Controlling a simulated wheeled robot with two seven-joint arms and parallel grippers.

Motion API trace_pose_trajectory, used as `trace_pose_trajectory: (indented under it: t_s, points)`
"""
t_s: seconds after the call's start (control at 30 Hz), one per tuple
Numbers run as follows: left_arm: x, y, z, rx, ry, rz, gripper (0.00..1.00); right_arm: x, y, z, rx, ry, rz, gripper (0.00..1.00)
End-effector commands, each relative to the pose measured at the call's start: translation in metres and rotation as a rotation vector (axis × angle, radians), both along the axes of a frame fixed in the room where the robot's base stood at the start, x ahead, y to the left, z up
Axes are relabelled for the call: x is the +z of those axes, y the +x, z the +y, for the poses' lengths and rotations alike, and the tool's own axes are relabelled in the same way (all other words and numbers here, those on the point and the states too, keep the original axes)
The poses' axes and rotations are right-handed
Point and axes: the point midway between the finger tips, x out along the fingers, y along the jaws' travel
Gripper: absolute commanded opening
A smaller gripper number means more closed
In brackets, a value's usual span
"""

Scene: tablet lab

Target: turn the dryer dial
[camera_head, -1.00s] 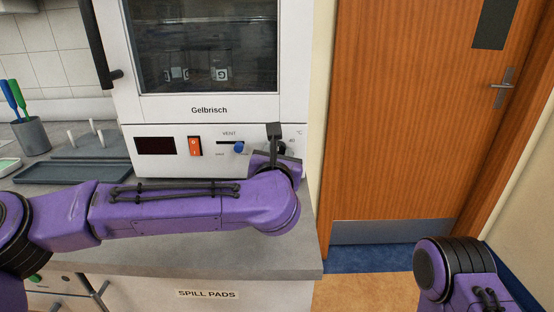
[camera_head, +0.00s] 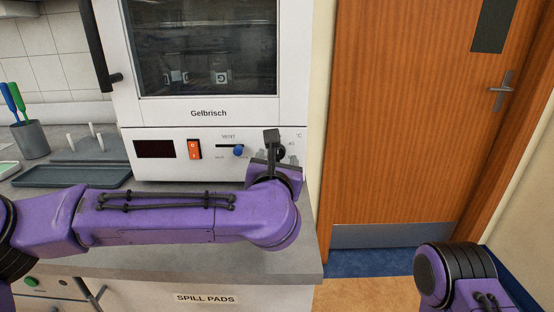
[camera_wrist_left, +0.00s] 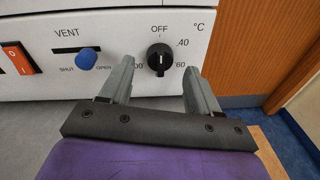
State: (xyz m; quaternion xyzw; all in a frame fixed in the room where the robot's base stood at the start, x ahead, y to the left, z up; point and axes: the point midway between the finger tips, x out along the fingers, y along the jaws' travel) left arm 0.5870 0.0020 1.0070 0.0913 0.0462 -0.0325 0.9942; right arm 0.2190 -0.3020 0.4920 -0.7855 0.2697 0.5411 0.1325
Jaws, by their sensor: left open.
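The white dryer (camera_head: 215,122), marked Gelbrisch, stands on the counter with its door closed. Its black dial (camera_wrist_left: 160,63) shows in the left wrist view, with its white mark pointing up toward OFF and the figures 40 and 60 to its right. In the head view the dial (camera_head: 281,152) is partly hidden by my gripper. My left gripper (camera_wrist_left: 157,82) is open. Its two grey fingers point at the panel, one on each side of the dial, and show no contact with it. My right gripper is out of view; only part of my right arm shows.
A blue vent slider (camera_wrist_left: 86,59) and a red switch (camera_wrist_left: 18,58) sit left of the dial. A grey tray (camera_head: 72,176) and a cup with pens (camera_head: 31,139) stand on the counter at left. A wooden door (camera_head: 420,120) is at right.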

Motion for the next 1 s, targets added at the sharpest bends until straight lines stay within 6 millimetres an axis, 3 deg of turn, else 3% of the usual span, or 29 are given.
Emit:
trace_pose_trajectory:
  t_s: [0.2, 0.37, 0.77, 1.0]
  points:
    - [0.004, -0.054, 0.002, -0.004, 0.002, -0.004, 0.62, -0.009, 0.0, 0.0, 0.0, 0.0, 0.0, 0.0]
    - [0.006, -0.076, 0.004, -0.002, 0.002, -0.001, 0.62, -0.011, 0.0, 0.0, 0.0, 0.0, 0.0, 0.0]
    - [0.012, -0.081, 0.004, -0.002, 0.001, 0.0, 0.62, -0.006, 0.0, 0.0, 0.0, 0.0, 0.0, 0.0]
    - [0.064, -0.081, 0.004, -0.002, 0.001, -0.001, 0.62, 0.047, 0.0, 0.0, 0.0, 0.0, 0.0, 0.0]
